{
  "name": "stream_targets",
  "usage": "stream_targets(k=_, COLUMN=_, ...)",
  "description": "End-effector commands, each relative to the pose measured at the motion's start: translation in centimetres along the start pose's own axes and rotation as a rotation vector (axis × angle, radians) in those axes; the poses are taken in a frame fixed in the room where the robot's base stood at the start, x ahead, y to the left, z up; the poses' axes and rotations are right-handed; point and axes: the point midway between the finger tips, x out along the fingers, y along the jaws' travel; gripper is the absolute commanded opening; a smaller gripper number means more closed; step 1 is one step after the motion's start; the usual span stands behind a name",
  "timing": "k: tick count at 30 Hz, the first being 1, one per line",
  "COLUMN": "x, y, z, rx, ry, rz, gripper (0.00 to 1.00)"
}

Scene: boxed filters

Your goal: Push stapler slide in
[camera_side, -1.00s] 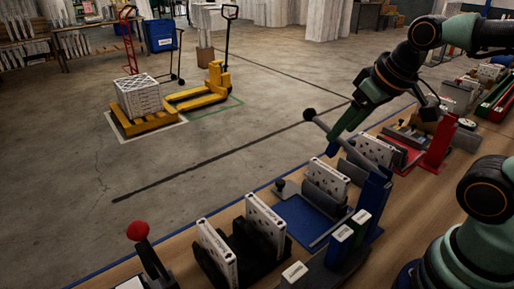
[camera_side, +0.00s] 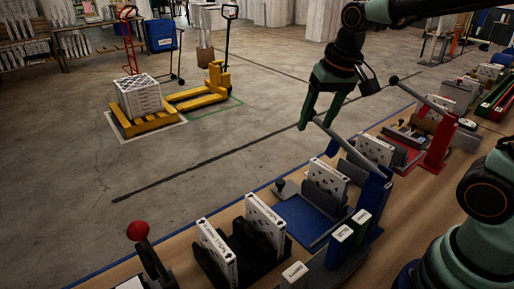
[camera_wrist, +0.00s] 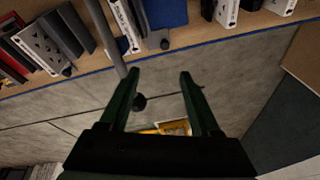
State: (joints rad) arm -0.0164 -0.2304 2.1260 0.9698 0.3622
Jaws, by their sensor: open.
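The blue stapler station (camera_side: 306,219) stands at the middle of the bench. Its slide is a grey piece with a dark round knob (camera_side: 279,186) at the bench's far edge; the knob also shows in the wrist view (camera_wrist: 165,44). A white filter box (camera_side: 327,178) stands upright in the station. The station's long grey lever (camera_side: 343,145) is raised. My gripper (camera_side: 316,120) is open around the lever's free end, above and beyond the slide knob. In the wrist view, my gripper (camera_wrist: 158,76) has nothing clamped, and the lever's ball (camera_wrist: 139,102) lies near the left finger.
A red station (camera_side: 438,143) with its own raised lever is to the right. A black holder (camera_side: 241,252) with white boxes and a red-balled lever (camera_side: 138,231) are to the left. Open floor lies beyond the bench.

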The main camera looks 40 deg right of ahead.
Motion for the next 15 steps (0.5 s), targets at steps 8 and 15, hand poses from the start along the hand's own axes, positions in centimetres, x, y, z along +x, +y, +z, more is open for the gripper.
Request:
stream_targets(k=8, x=5.2, y=-1.8, z=-3.4, rx=0.226, ry=-0.135, rz=0.068, gripper=0.64)
stream_targets(k=15, x=9.7, y=-2.7, z=-4.8, rx=0.382, ry=-0.211, rz=0.130, gripper=0.64)
